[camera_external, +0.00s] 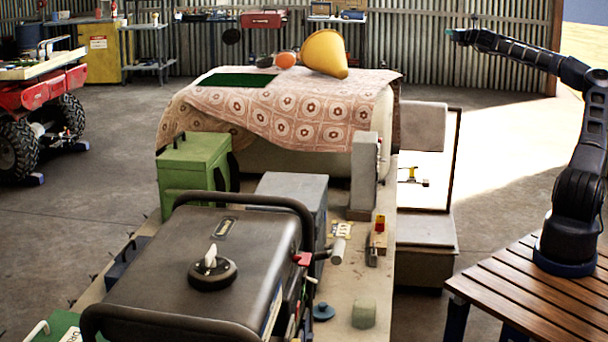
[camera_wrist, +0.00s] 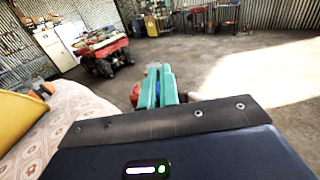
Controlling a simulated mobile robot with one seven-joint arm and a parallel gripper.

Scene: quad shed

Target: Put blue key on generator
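The generator (camera_external: 140,275) is the large dark machine with a black tube frame in the front left of the external view. A round black cap with a pale piece on it sits on its top. My gripper (camera_external: 452,33) is raised high at the upper right, far from the generator. Its teal fingers (camera_wrist: 160,86) show in the wrist view, close together or overlapping from this angle. A small blue spot shows between them, too small to identify. I cannot make out the blue key for certain in either view.
A patterned cloth (camera_external: 310,119) covers a long rounded body behind the generator, with a yellow cone (camera_external: 324,54) and an orange ball (camera_external: 285,60) on it. A green can (camera_external: 190,170) and grey box (camera_external: 291,187) stand between. A slatted wooden table (camera_external: 520,290) is at right.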

